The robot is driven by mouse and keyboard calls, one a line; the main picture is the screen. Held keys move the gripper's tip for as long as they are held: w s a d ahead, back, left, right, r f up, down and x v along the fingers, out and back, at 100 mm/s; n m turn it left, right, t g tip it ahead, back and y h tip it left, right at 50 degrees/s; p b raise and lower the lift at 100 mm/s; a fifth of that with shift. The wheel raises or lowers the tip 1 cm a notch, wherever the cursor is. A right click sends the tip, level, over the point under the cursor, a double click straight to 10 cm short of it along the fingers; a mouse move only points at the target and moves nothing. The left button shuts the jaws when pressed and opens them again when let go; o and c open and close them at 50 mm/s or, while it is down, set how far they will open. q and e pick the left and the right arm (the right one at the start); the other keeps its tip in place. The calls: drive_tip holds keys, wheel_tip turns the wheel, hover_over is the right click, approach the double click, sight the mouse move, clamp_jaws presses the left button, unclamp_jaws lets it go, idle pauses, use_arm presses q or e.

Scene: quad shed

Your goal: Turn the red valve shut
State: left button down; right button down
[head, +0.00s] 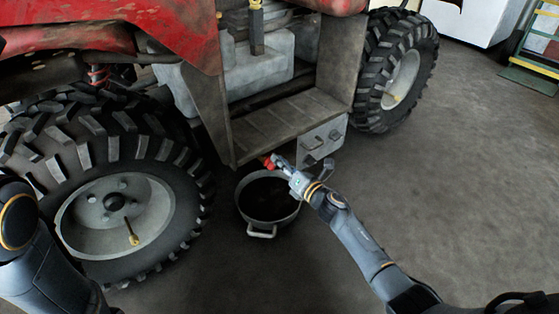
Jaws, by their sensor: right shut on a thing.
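The red valve (268,162) shows as a small red piece under the front edge of the quad's footwell, above a round pan. My right gripper (275,161) reaches it from the right and is shut on it. The gripper hides part of the valve, so I cannot tell how far it is turned. My left arm shows at the left edge, but its gripper is not in view.
The dark round pan (268,222) stands on the floor under the valve. Large tyres (150,160) flank the footwell (275,125). A grey box (321,142) with a handle hangs right of my gripper. The floor (460,190) at right is clear.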

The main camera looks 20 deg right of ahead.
drive_tip(key=shift+w+d+f+m+p, duration=0.15)
drive_tip(key=shift+m+p, duration=0.25)
drive_tip(key=shift+m, duration=1.2)
drive_tip(key=shift+s+d+f+m+p, duration=0.1)
drive_tip(key=shift+f+m+p, duration=0.3)
drive_tip(key=shift+m, duration=1.2)
drive_tip(key=shift+w+d+f+m+p, duration=0.15)
drive_tip(key=shift+m+p, duration=0.3)
drive_tip(key=shift+m, duration=1.15)
drive_tip(key=c, duration=1.4)
unclamp_jaws()
drive_tip(key=shift+s, duration=0.1)
drive_tip(key=v, duration=1.2)
